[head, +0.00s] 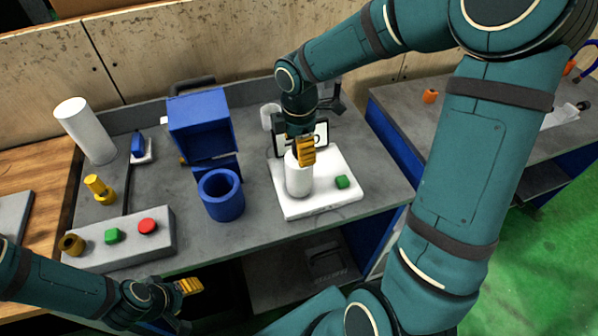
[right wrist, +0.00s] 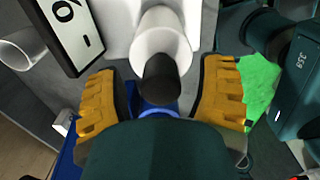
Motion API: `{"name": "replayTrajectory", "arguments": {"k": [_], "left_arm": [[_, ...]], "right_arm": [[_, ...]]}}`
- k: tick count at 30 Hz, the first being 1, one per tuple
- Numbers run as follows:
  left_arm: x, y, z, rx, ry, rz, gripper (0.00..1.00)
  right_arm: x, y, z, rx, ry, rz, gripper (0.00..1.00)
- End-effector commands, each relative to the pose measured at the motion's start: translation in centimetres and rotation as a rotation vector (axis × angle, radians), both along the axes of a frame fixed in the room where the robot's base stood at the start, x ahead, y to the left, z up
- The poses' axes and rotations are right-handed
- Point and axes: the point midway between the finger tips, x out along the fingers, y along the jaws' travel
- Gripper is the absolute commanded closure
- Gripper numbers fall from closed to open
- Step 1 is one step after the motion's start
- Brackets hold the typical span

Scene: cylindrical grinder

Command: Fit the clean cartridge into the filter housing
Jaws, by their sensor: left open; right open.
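A white cylinder (head: 298,177), which looks like a cartridge, stands upright on a white scale (head: 346,199). My right gripper (head: 305,158) is at the cylinder's top in the head view. In the right wrist view its yellow fingers (right wrist: 162,95) are spread wide, with the white cylinder (right wrist: 161,38) beyond and between them. A dark round part overlaps the cylinder there; I cannot tell what it is. An open-topped blue cup, which looks like the filter housing (head: 221,205), stands left of the scale. My left gripper (head: 188,287) is open and empty at the bench's front edge.
A blue box (head: 203,125) stands behind the blue cup. A grey control panel (head: 130,250) with green and red buttons is at the front left. A tall white roll (head: 86,130) stands at the back left. The scale's display (head: 322,137) is close behind the right gripper.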

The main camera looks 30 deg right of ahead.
Motion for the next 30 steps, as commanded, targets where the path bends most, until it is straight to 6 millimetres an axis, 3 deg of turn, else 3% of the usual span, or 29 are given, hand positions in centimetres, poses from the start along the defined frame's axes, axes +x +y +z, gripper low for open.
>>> {"name": "replayTrajectory", "arguments": {"k": [3, 10, 11, 16, 17, 26, 30], "left_arm": [[-0.1, 0.0, -0.3, 0.0, 0.002, -0.002, 0.47], [-0.1, 0.0, -0.3, 0.0, 0.002, -0.002, 0.47], [-0.1, 0.0, -0.3, 0.0, 0.002, -0.002, 0.47], [-0.1, 0.0, -0.3, 0.0, 0.002, -0.002, 0.47], [-0.1, 0.0, -0.3, 0.0, 0.002, -0.002, 0.47], [-0.1, 0.0, -0.2, 0.0, 0.002, -0.002, 0.47], [0.0, 0.0, 0.1, 0.0, 0.0, 0.0, 0.47]], "right_arm": [[-0.1, 0.0, -1.4, 0.001, 0.002, 0.001, 0.31], [-0.1, 0.0, -1.4, 0.0, 0.0, 0.001, 0.31], [-0.1, 0.0, -1.4, 0.0, 0.0, 0.001, 0.36], [-0.1, 0.0, -1.4, 0.0, 0.0, 0.0, 0.96], [-0.1, 0.0, -1.4, 0.0, 0.0, 0.0, 1.0], [0.0, 0.0, -1.2, 0.001, -0.002, 0.0, 1.0], [0.0, 0.0, 0.2, 0.0, -0.004, -0.001, 1.0]]}}
